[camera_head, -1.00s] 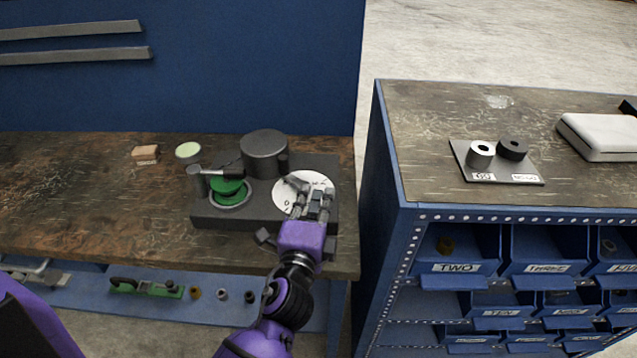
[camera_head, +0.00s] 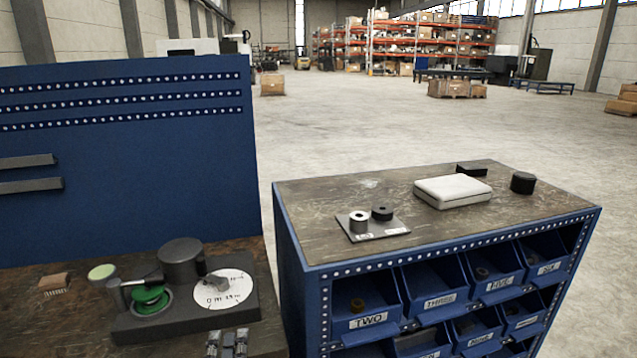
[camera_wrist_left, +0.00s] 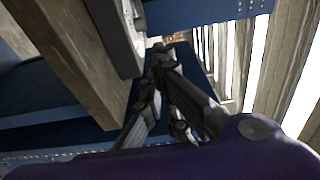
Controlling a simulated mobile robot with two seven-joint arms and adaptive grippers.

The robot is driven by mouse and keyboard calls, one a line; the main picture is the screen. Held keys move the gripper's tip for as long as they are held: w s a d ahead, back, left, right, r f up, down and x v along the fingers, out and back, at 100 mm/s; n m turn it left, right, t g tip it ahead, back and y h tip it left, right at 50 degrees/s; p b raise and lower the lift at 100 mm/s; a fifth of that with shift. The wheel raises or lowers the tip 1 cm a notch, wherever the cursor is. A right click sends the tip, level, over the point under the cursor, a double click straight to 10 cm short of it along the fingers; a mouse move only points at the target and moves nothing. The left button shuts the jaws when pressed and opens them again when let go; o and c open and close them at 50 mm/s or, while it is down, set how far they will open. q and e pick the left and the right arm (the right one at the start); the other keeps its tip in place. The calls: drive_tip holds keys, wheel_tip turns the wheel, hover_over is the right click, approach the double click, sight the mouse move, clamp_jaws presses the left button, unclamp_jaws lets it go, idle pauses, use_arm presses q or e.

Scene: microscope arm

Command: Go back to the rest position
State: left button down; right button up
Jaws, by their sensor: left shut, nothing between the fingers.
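My left gripper (camera_head: 228,341) shows only at the bottom edge of the head view, just in front of the dark device base (camera_head: 185,328). It is shut and empty. In the left wrist view my left gripper (camera_wrist_left: 163,52) has its fingers together with nothing between them. The device on the left bench carries a dark cylinder (camera_head: 180,264), a green disc (camera_head: 150,298) and a white dial (camera_head: 236,291) with a small grey piece on it. My right gripper is not in view.
A blue cabinet (camera_head: 300,262) with labelled bins stands right of the bench. A plate (camera_head: 357,237) with two rings, a white case (camera_head: 452,191) and a black cylinder (camera_head: 522,183) sit on top. A tan block (camera_head: 54,282) lies on the bench. Open floor lies behind.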

use_arm(q)
drive_tip(key=s+f+n+g+h+p, duration=0.1)
drive_tip(key=s+f+n+g, duration=0.1)
drive_tip(key=s+f+n, duration=0.4)
drive_tip(key=s+f+n+g+h+p, duration=0.1)
drive_tip(key=s+f+n+g, duration=0.15)
drive_tip(key=f+n, duration=0.4)
drive_tip(key=s+f+n+g+p, duration=0.1)
drive_tip(key=s+f, duration=0.3)
drive_tip(key=s, duration=0.4)
drive_tip(key=s+a+f+n+g, duration=0.1)
drive_tip(key=s+f, duration=0.3)
drive_tip(key=s, duration=0.4)
drive_tip(key=s+a+f+n+g+h+p, duration=0.1)
drive_tip(key=s+f, duration=0.3)
drive_tip(key=s, duration=0.4)
drive_tip(key=shift+s+a+g+p, duration=0.15)
drive_tip(key=shift+s+g+p, duration=0.25)
drive_tip(key=shift+g, duration=0.45)
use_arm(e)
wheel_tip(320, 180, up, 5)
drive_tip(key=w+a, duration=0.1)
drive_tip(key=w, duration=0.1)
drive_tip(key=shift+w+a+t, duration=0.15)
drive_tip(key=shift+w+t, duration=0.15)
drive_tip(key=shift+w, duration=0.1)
